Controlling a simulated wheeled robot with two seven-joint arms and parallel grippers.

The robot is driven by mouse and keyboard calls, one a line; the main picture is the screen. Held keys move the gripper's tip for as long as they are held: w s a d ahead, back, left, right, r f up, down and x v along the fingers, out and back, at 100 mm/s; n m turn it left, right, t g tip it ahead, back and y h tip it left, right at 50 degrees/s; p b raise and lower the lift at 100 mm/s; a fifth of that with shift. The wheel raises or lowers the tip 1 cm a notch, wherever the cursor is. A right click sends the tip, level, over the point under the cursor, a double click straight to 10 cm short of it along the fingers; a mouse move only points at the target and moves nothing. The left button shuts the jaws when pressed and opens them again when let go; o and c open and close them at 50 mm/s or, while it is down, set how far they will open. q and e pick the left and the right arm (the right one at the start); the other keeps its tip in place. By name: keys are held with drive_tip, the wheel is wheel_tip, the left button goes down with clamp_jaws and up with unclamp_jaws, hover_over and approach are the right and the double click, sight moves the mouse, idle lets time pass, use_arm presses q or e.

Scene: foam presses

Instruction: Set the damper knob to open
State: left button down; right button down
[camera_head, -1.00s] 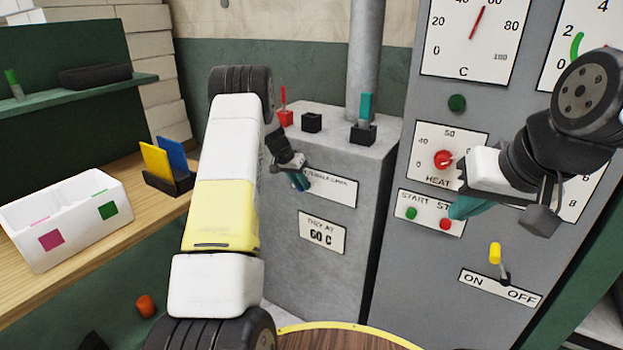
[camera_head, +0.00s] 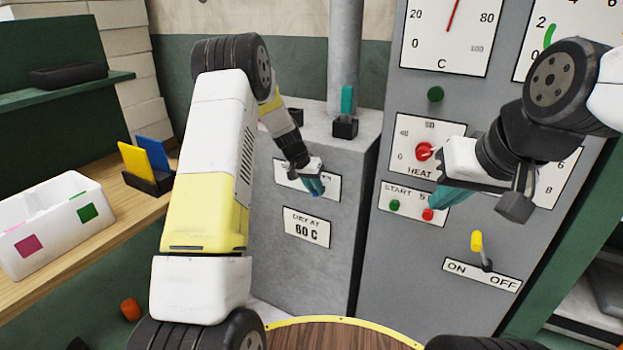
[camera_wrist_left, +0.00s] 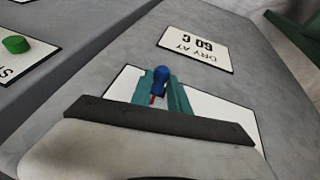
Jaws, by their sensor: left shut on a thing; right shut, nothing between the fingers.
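The damper knob (camera_wrist_left: 160,76) is a small blue knob with a bit of red below it. It shows between the teal fingers of my left gripper (camera_wrist_left: 163,92), which is shut on it. In the head view my left gripper (camera_head: 315,187) is at the right part of a white label plate (camera_head: 333,181) on the grey box. The gripper hides much of the plate's lettering, but "EN" shows at its right end. My right gripper (camera_head: 440,199) is shut and empty, in front of the START plate on the grey panel.
A "DRY AT 60 C" plate (camera_head: 306,228) is below the knob. A teal-handled switch (camera_head: 347,102) stands on the box. The panel at the right carries a red heat knob (camera_head: 424,151), green and red buttons, and a yellow lever (camera_head: 477,241). A white bin (camera_head: 60,247) stands on the left shelf.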

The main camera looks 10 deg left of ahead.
use_arm(q)
drive_tip(key=shift+s+d, duration=0.15)
drive_tip(key=shift+d, duration=0.1)
drive_tip(key=c, duration=1.3)
unclamp_jaws()
drive_tip(key=shift+o, duration=0.2)
drive_tip(key=shift+a+r, duration=0.1)
drive_tip(key=shift+r, duration=0.05)
drive_tip(key=v, duration=0.7)
drive_tip(key=shift+r, duration=0.15)
drive_tip(key=shift+a, duration=0.1)
